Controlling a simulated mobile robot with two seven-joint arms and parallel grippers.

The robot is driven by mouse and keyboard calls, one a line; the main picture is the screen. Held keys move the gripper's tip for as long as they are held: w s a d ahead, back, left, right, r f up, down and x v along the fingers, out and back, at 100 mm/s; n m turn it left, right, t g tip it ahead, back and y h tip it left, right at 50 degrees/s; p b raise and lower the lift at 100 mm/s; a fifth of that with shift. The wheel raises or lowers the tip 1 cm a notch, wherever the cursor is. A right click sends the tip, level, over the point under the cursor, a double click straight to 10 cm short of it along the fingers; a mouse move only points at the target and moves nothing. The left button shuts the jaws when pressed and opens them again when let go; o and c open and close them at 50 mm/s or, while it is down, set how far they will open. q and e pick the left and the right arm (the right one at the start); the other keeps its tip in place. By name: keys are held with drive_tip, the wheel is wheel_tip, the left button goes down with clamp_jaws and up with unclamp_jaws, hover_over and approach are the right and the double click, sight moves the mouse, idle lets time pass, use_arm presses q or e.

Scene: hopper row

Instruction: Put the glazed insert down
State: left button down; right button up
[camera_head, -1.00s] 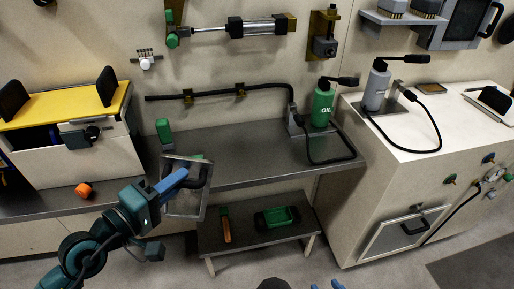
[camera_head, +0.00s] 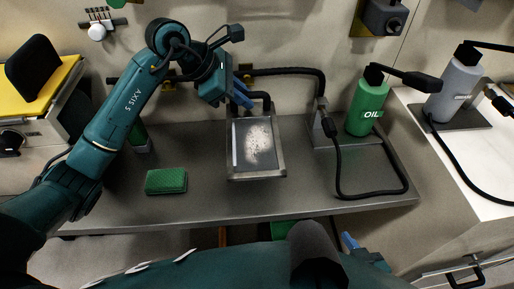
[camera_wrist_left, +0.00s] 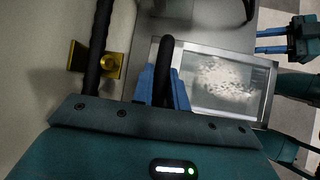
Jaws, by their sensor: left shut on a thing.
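The glazed insert (camera_head: 270,160) is a grey-framed pane with a pale speckled patch and a black bar handle (camera_head: 262,98). It lies over the grey metal bench (camera_head: 210,200), roughly level. I cannot tell whether it touches the bench. My left gripper (camera_head: 243,98) is shut on its handle, blue fingers around the black bar. The left wrist view shows the handle between the fingers (camera_wrist_left: 162,88) and the insert (camera_wrist_left: 215,108) beyond. My right gripper (camera_head: 362,250) is low in the head view; its blue fingers look apart and empty, also in the left wrist view (camera_wrist_left: 270,41).
A green sponge-like block (camera_head: 166,181) lies left of the insert. A green oil bottle (camera_head: 366,104) and a black hose (camera_head: 372,194) stand to the right. A black wall pipe (camera_head: 290,72) runs behind. The front bench strip is clear.

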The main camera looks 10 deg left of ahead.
sight(237, 110)
use_arm(q)
wheel_tip(237, 110, down, 5)
drive_tip(key=shift+f, duration=2.4)
drive_tip(key=c, duration=1.4)
unclamp_jaws()
drive_tip(key=shift+a+r, duration=0.1)
drive_tip(key=v, duration=1.1)
drive_tip(key=shift+s+a+r, duration=0.1)
drive_tip(key=shift+a+r, duration=0.15)
drive_tip(key=shift+r, duration=0.05)
